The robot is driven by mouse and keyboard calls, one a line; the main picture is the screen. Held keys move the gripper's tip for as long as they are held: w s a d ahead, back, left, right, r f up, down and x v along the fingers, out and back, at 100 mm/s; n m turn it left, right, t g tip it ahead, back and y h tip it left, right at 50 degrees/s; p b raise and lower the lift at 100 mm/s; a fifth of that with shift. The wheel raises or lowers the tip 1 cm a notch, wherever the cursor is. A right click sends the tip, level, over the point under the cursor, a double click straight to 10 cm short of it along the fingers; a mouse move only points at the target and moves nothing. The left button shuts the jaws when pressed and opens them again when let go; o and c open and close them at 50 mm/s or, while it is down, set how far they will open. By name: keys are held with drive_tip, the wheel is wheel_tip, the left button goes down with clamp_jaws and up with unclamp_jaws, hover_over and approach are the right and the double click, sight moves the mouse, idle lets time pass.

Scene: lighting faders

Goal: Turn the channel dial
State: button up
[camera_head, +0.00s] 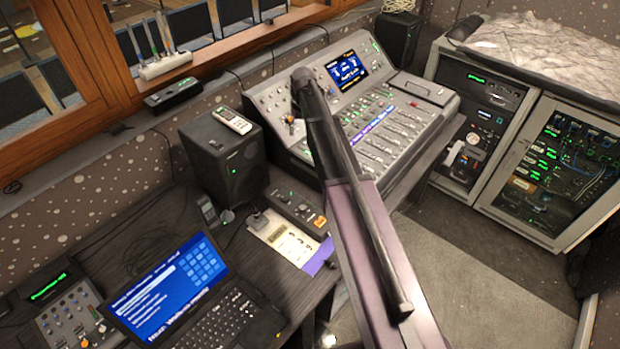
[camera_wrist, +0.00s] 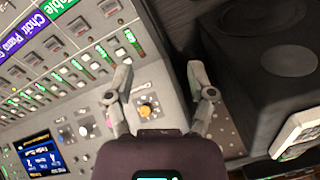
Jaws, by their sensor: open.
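The mixing console (camera_head: 296,146) stands at the back of the desk, with a knob panel at its left end. An orange-yellow knob (camera_head: 290,119) sits on that panel just below my gripper (camera_head: 299,88). I cannot read which knob is the channel dial. In the wrist view the same orange knob (camera_wrist: 145,111) shows between the bases of my two fingers, nearer the left one. Contact with the panel cannot be told.
A black speaker (camera_head: 224,155) with a remote on top stands left of the console. A laptop (camera_head: 175,290) and a small mixer (camera_head: 72,318) are on the desk. Equipment racks (camera_head: 550,170) stand at the right. The console's faders (camera_head: 385,140) lie right of my arm.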

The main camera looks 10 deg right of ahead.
drive_tip(key=s+f+b, duration=0.2)
drive_tip(key=s+f, duration=0.1)
drive_tip(key=s, duration=0.5)
drive_tip(key=s+f+m+b, duration=0.1)
drive_tip(key=s+f+b, duration=0.1)
drive_tip(key=s, duration=0.6)
drive_tip(key=shift+s+a+f+m+h+b, duration=0.3)
drive_tip(key=shift+f+b, duration=0.1)
drive_tip(key=shift+b, duration=0.3)
drive_tip(key=s+m, duration=0.1)
drive_tip(key=s, duration=1.1)
drive_tip(key=shift+s, duration=0.3)
drive_tip(key=shift+w, duration=0.1)
idle(1.9)
